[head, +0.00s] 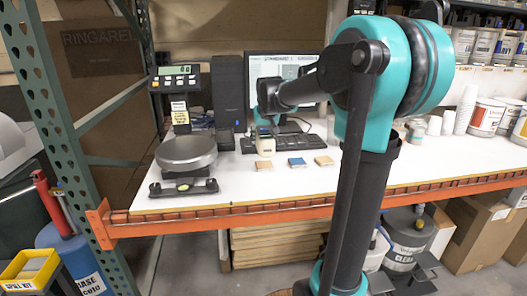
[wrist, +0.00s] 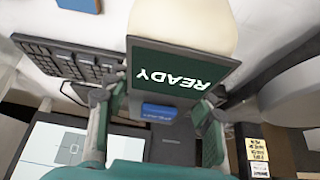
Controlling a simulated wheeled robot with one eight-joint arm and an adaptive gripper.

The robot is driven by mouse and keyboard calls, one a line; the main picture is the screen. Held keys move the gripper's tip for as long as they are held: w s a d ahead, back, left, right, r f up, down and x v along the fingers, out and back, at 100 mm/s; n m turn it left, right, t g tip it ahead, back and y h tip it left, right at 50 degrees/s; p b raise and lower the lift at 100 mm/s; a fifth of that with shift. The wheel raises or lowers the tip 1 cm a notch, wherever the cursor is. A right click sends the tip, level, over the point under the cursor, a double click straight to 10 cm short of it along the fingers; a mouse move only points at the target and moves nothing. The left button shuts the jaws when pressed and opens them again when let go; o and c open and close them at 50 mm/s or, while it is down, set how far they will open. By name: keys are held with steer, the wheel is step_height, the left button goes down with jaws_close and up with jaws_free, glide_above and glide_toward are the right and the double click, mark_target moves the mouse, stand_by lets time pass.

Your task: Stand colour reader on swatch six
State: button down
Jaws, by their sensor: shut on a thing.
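The colour reader (head: 264,146) is a small cream device, upright in the head view, just behind or above the left swatch. Its dark screen, reading READY, faces the wrist camera (wrist: 183,75). My gripper (wrist: 160,108) is shut on the reader, one finger on each side; in the head view its end (head: 268,118) is partly hidden. Three swatches lie in a row: a left tan one (head: 264,165), a blue one (head: 297,162) and a right tan one (head: 324,160). A blue swatch shows at the wrist view's top (wrist: 79,4). Swatch numbers are unreadable. I cannot tell whether the reader touches anything below.
A scale with a round pan (head: 186,152) stands left of the reader. A keyboard (head: 287,144) and monitor (head: 270,72) are behind it. Cups (head: 465,110) and paint cans (head: 487,118) stand at the right. White tabletop before the swatches is clear to the orange edge (head: 300,208).

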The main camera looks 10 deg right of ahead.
mark_target(266, 135)
steer(key=shift+f, duration=2.75)
steer(key=shift+f, duration=0.1)
steer(key=c, duration=0.6)
jaws_free()
steer(key=v, duration=1.2)
